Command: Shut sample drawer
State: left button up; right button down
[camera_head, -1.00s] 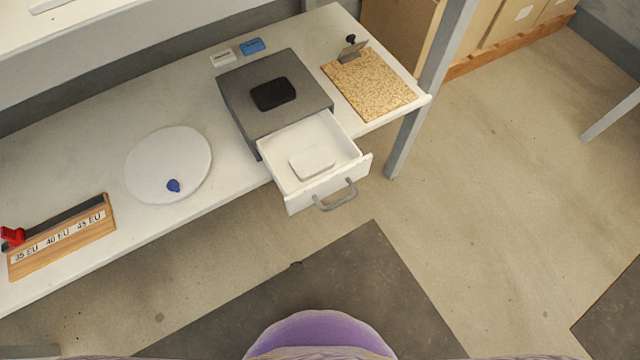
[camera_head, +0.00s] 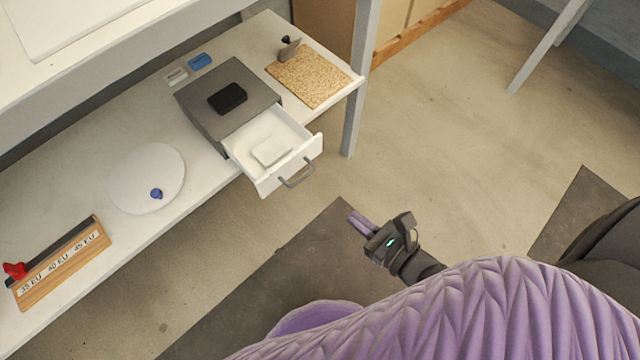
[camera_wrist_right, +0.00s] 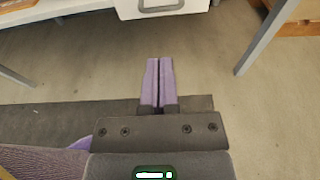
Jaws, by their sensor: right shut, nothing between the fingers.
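The white sample drawer (camera_head: 292,166) is pulled well out of its dark grey cabinet (camera_head: 205,115) on the low bench, its grey bar handle (camera_head: 298,174) facing the open floor. A white block (camera_head: 271,151) lies inside the drawer. My right gripper (camera_head: 356,221) is shut and empty over the floor, apart from the drawer and to the lower right of its handle. In the right wrist view its purple fingers (camera_wrist_right: 158,82) are together, with the drawer front (camera_wrist_right: 185,8) and handle (camera_wrist_right: 161,6) at the top edge. My left gripper is out of view.
A black pad (camera_head: 227,98) rests on the cabinet. A speckled board (camera_head: 308,78) lies right of it, near a bench leg (camera_head: 358,95). A white round disc (camera_head: 128,185) with a blue knob and a wooden size rack (camera_head: 62,272) lie left. Floor before the drawer is clear.

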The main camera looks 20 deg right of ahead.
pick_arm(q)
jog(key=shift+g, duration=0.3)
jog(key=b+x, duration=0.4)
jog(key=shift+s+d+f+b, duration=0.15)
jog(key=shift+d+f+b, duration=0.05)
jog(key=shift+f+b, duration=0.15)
pick_arm(e)
jog(key=x, duration=1.3)
jog(key=shift+f, duration=0.15)
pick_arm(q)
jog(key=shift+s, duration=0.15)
